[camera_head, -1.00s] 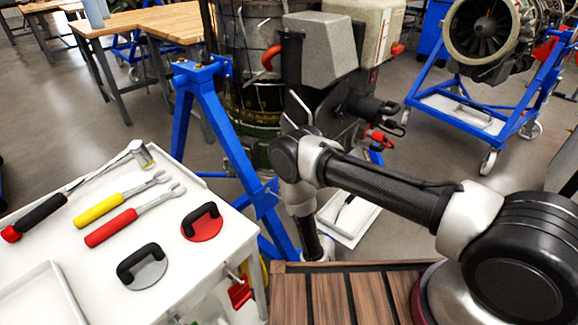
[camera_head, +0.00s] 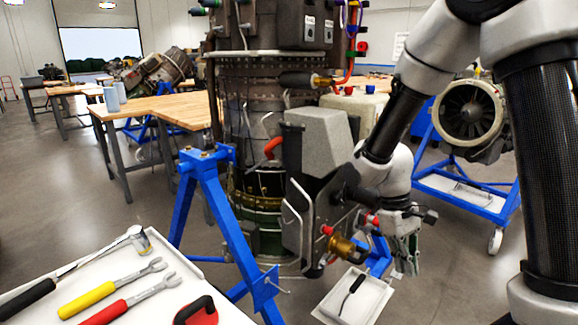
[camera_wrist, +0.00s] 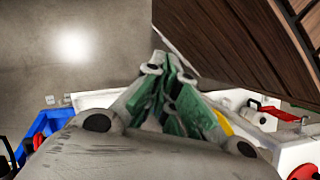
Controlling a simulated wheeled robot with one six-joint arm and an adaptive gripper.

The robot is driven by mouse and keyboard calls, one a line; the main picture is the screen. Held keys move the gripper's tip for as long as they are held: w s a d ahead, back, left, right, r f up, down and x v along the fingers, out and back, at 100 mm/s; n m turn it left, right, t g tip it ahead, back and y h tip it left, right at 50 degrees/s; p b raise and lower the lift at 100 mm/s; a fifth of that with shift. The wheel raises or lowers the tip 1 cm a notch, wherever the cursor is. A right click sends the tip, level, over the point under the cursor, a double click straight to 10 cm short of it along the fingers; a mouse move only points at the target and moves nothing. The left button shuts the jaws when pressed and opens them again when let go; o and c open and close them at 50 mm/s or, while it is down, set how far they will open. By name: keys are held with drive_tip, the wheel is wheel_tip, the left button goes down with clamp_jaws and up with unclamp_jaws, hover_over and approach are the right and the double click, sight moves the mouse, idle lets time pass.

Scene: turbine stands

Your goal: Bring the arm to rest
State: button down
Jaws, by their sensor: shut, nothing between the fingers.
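My arm rises along the right side of the head view, bends over at the top, and its forearm comes down to the wrist. My gripper (camera_head: 405,262) hangs below the wrist, pointing down, to the right of the engine's stand. In the wrist view my gripper (camera_wrist: 170,68) shows its green-padded fingers closed together, with nothing between them. The fingers appear clear of other things, though how far they are from the engine parts behind and beside them is hard to tell.
A large upright engine (camera_head: 262,120) stands in a blue stand (camera_head: 212,200) left of my arm. A white tray (camera_head: 325,312) lies low beneath the gripper. A white tool cart (camera_head: 190,268) is at lower left. Another engine (camera_head: 468,115) sits on a blue wheeled stand at right.

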drive_tip(key=s+d+r+m+t+y, duration=0.1)
drive_tip(key=s+d+r+m+t, duration=0.2)
drive_tip(key=r, duration=0.7)
drive_tip(key=s+d+r+m+t+y, duration=0.1)
drive_tip(key=s+d+r+m+t, duration=0.1)
drive_tip(key=s+d+r+t, duration=0.3)
drive_tip(key=s+d+r, duration=0.1)
drive_tip(key=s+r, duration=0.2)
drive_tip(key=r, duration=0.2)
drive_tip(key=shift+d+r+m+y, duration=0.25)
drive_tip(key=shift+r+m+y, duration=0.05)
drive_tip(key=shift+r+m, duration=0.1)
